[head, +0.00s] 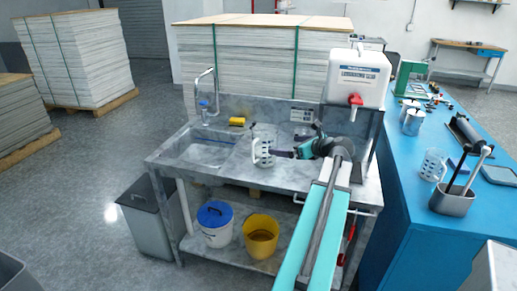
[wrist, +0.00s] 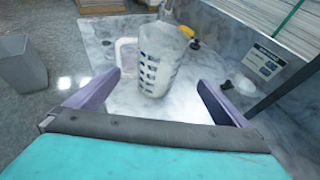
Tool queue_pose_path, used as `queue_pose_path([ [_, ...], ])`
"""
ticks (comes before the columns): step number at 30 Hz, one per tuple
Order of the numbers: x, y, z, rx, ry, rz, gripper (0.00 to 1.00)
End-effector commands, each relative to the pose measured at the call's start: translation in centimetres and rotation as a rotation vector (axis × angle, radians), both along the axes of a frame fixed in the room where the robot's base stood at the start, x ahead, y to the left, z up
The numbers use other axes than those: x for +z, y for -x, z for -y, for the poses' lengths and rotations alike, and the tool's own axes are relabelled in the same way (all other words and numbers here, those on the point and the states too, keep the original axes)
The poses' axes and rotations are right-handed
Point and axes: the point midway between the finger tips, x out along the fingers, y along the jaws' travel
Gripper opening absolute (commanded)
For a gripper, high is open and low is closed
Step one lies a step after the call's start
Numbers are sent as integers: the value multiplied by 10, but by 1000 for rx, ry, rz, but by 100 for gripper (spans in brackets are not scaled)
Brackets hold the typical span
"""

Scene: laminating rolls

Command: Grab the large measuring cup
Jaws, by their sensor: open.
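My gripper (head: 285,154) comes from the right at the cup's height. In the wrist view my gripper (wrist: 158,84) is open, and nothing is held. The fingertips look close to the cup; I cannot tell whether they touch it.
A second clear cup (head: 432,164) stands on the blue bench (head: 400,190). A yellow sponge (head: 237,121) and the faucet (head: 206,95) are behind the basin. A white water container (head: 357,77) stands right. A bin (wrist: 18,70) is on the floor.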

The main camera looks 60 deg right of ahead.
Motion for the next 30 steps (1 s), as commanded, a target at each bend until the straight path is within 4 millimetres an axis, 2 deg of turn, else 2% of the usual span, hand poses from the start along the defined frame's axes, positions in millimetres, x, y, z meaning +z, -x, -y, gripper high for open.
queue_pose_path([
  [17, 0, 2, 5, -9, -3, 3, 100],
  [23, -7, -14, 11, -9, -3, 3, 100],
  [30, -20, -44, 20, -9, -4, 3, 100],
])
